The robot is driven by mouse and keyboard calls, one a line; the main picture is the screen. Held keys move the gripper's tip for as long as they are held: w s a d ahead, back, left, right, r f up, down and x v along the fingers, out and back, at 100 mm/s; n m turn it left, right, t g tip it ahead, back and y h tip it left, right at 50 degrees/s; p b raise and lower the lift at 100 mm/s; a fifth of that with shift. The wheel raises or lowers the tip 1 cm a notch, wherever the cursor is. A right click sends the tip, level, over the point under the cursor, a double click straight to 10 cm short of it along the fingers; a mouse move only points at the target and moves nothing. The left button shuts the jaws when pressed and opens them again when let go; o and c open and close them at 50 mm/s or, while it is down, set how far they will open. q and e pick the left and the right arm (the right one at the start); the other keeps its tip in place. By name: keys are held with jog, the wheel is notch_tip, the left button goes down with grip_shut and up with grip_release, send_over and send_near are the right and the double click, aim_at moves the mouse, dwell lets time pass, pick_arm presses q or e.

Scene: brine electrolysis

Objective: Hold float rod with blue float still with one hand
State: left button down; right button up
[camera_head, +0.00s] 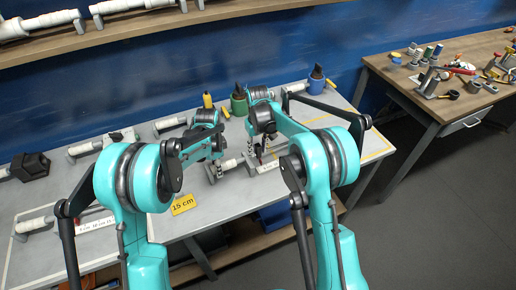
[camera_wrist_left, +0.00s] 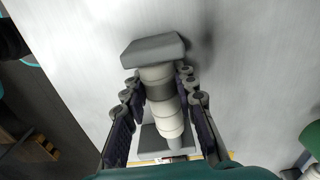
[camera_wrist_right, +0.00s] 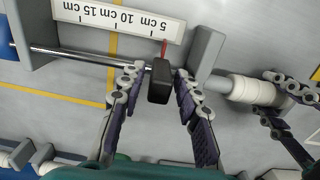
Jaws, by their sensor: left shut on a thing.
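The float rod (camera_wrist_right: 80,55) is a thin metal rod lying level in the right wrist view, through grey blocks. A blue part (camera_wrist_right: 5,45), seemingly the float, is cut off at the left edge. A black slider (camera_wrist_right: 158,82) with a red pointer sits on the rod. My right gripper (camera_wrist_right: 157,75) has its fingers apart on either side of the slider, with slight gaps. My left gripper (camera_wrist_left: 158,80) is shut on a white cylinder (camera_wrist_left: 168,112) with a grey ring, between two grey blocks. The cylinder also shows at the right in the right wrist view (camera_wrist_right: 250,90).
A white scale (camera_wrist_right: 118,18) lies by the rod. Blue and green holders (camera_head: 316,82) stand at the back. A cluttered side table (camera_head: 440,60) is at the right. More white cylinders lie left.

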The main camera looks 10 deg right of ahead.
grip_shut()
jog(key=shift+w+d, duration=0.2)
jog(key=shift+d, duration=0.3)
jog(key=shift+w+d, duration=0.15)
jog(key=shift+d, duration=0.35)
jog(key=shift+o, duration=2.2)
grip_release()
notch_tip(320, 180, up, 12)
